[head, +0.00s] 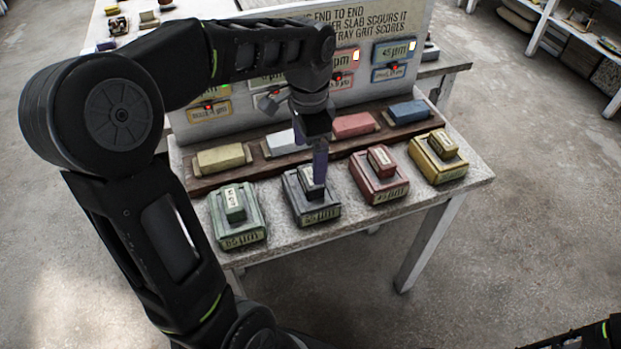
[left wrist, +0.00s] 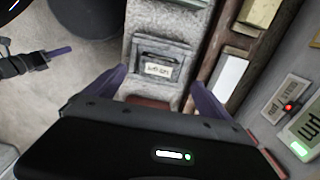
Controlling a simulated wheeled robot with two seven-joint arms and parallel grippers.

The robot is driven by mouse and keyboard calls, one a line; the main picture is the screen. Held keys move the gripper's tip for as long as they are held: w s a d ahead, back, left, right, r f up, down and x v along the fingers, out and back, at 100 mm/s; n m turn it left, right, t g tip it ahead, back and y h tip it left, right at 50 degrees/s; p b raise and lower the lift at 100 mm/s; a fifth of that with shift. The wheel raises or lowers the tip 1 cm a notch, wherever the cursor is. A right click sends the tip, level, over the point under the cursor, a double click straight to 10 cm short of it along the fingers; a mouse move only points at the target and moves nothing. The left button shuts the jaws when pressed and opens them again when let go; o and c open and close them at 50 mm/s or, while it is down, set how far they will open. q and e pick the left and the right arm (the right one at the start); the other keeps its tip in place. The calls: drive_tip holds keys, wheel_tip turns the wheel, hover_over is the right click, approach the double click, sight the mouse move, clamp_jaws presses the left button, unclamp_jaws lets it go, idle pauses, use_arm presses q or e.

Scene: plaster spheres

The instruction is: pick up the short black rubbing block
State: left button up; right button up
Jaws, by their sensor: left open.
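The short black rubbing block (head: 306,183) sits on top of a larger dark box in the front row on the table, second from the left. It has a pale label. My left gripper (head: 320,172) points down over it and hides part of it. In the left wrist view the open purple fingers of my left gripper (left wrist: 158,80) stand on either side of the black block (left wrist: 158,58), with a gap at each side. I cannot tell whether they touch it. My right gripper (left wrist: 45,60) shows small at the left of that view; its jaws are unclear.
Green (head: 234,204), red (head: 381,160) and yellow (head: 443,143) blocks sit on matching boxes beside the black one. Behind them a dark wooden rail (head: 208,184) holds several longer blocks. A sign board (head: 345,95) stands at the back of the table.

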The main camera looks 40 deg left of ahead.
sight(311, 176)
use_arm(q)
drive_tip(key=shift+f, duration=1)
drive_tip(key=shift+d+f+p, duration=0.15)
drive_tip(key=shift+f+p, duration=0.4)
drive_tip(key=shift+f, duration=2.1)
drive_tip(key=shift+c, duration=0.2)
drive_tip(key=c, duration=1.7)
